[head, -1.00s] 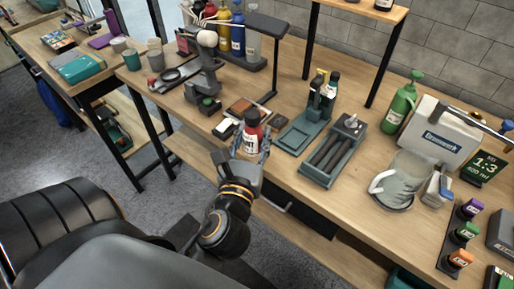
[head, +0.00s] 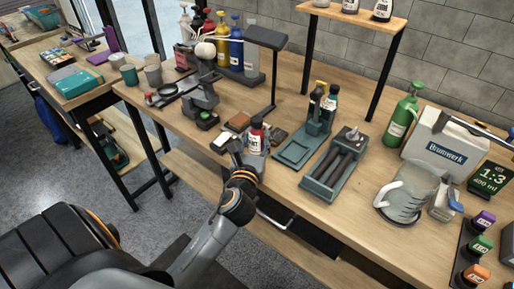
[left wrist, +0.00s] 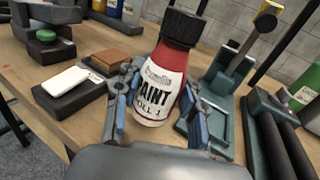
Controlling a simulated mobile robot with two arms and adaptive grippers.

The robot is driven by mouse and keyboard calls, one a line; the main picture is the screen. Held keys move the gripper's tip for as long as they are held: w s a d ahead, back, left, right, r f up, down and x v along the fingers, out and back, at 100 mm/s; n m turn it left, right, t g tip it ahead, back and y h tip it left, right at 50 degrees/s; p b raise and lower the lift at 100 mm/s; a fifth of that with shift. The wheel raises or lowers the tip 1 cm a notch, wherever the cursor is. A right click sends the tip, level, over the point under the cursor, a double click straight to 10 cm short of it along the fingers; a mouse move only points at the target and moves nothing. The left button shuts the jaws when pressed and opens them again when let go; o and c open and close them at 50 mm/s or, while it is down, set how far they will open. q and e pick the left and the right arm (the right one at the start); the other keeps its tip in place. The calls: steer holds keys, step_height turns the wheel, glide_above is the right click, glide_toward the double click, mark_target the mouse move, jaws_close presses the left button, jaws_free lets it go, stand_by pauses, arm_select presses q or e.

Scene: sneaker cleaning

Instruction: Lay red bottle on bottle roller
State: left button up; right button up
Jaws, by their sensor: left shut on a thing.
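The red bottle (head: 256,134) has a black cap and a white label reading "PAINT". In the left wrist view the red bottle (left wrist: 163,75) stands between the fingers, tilted a little to the right in the picture. My left gripper (head: 246,150) is shut on it near the table's front edge; its fingers (left wrist: 155,105) press on both sides of the label. The bottle roller (head: 335,164), a teal frame with dark parallel rollers, is to the right of the gripper and empty. Part of it shows at the right in the left wrist view (left wrist: 278,140). My right gripper is not seen.
A teal tray (head: 295,152) with small bottles behind it lies between the red bottle and the roller. Brush blocks (head: 236,122) lie left of the bottle. A clear pitcher (head: 408,195) stands right of the roller. A lamp (head: 266,38) rises behind.

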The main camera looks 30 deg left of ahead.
mark_target(255, 153)
arm_select(q)
steer(key=shift+d+f+b, duration=0.1)
steer(key=shift+f+b, duration=0.2)
steer(key=shift+f, duration=1.15)
steer(key=shift+f, duration=0.2)
steer(key=o, duration=1.2)
steer(key=shift+o, duration=0.2)
steer(key=shift+r, duration=0.1)
steer(key=shift+s+r, duration=0.1)
steer(key=shift+r, duration=0.1)
steer(key=b+v, duration=0.2)
steer(key=v, duration=1)
